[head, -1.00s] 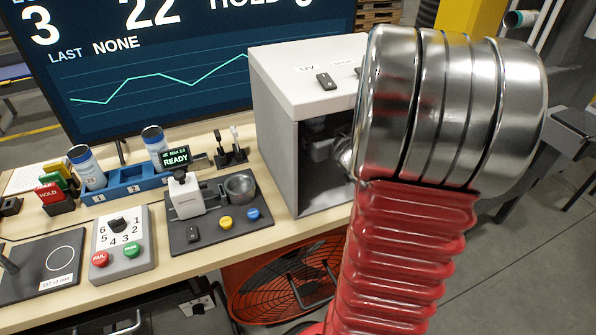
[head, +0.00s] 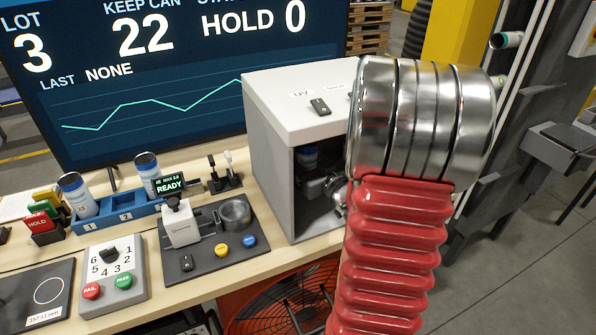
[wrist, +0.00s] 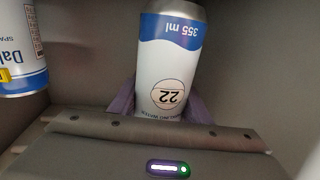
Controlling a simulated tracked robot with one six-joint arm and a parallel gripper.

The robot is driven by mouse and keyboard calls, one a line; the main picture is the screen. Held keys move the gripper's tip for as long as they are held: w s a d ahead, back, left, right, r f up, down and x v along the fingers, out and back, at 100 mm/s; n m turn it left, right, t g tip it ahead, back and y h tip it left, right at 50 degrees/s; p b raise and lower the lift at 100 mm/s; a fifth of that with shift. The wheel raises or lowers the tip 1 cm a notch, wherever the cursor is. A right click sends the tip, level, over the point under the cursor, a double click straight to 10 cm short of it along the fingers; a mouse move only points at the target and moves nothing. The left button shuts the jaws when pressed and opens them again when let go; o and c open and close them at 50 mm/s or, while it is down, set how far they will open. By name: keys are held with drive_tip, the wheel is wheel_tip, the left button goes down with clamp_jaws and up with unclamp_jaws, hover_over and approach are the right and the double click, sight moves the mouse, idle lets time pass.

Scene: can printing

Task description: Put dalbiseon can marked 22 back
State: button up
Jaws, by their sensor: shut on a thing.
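The can marked 22 (wrist: 172,62) is white and blue and shows upside down in the wrist view. Purple fingers of my gripper (wrist: 163,105) are on both sides of it, shut on it. In the head view my gripper (head: 322,186) is partly visible inside the open-fronted grey cabinet (head: 268,170), mostly hidden by its wall and my arm. A can with a blue band (head: 307,156) shows in the cabinet; I cannot tell whether it is the held one. Another Dalbiseon-type can (wrist: 22,50) with a yellow mark is at the left edge of the wrist view.
Two cans stand, tilted, at the blue numbered rack (head: 118,222) on the bench. A READY device (head: 180,222), a FAIL/PASS dial box (head: 112,275) and a scale (head: 40,295) sit nearby. The cabinet walls are close around my gripper. A large screen stands behind.

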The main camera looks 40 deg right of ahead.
drive_tip(key=shift+f, duration=0.5)
drive_tip(key=shift+f, duration=0.1)
drive_tip(key=shift+f, duration=1.75)
drive_tip(key=shift+f, duration=0.2)
drive_tip(key=o, duration=1.1)
drive_tip(key=shift+c, duration=0.2)
